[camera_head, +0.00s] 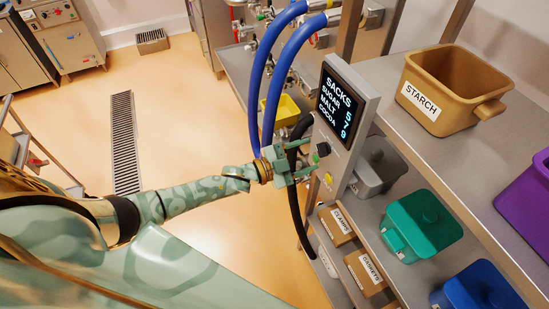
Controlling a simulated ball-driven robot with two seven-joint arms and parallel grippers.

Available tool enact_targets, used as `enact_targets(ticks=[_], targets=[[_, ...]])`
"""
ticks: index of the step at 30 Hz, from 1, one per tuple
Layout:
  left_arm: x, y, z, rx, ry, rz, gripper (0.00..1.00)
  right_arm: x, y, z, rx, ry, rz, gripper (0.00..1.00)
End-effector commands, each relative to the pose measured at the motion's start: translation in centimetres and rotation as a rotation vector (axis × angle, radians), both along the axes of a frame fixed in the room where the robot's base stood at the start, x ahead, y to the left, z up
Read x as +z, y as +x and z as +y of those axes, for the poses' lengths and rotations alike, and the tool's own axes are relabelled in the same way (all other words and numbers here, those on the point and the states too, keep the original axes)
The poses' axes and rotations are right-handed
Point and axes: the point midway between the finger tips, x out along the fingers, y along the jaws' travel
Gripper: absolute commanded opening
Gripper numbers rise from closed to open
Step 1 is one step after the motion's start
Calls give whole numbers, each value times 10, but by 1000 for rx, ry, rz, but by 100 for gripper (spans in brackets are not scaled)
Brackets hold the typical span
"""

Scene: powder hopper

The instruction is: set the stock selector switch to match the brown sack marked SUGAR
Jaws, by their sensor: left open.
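A grey control panel (345,123) stands at the shelf's edge. Its dark screen (335,103) reads SACKS, with SUGAR 5, MALT 7 and COCOA 9. A small dark knob (323,149), which looks like the selector switch, sits below the screen; its setting is too small to read. My left gripper (308,160) is open, with its fingertips close to the knob; I cannot tell if they touch. No brown sack marked SUGAR shows. My right gripper is not in view.
A yellow piece (328,178) sits low on the panel. Blue hoses (264,85) and a black hose (294,205) run beside my left gripper. A tan STARCH bin (463,85) and a green bin (424,225) are on the shelves at right. The floor at left is mostly clear.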

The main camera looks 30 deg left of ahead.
Motion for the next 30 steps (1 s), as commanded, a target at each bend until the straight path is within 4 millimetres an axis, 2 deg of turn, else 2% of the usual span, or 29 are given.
enact_targets(ticks=[6, 12, 18, 30], targets=[[-3, -50, 38, 0, 2, 5, 58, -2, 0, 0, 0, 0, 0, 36], [-2, -83, 65, 0, 3, 4, 58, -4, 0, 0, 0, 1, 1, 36], [-1, -98, 76, 0, 2, 2, 58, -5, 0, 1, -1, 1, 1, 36], [-1, -98, 77, 0, 1, 1, 58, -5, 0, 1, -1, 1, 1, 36]])
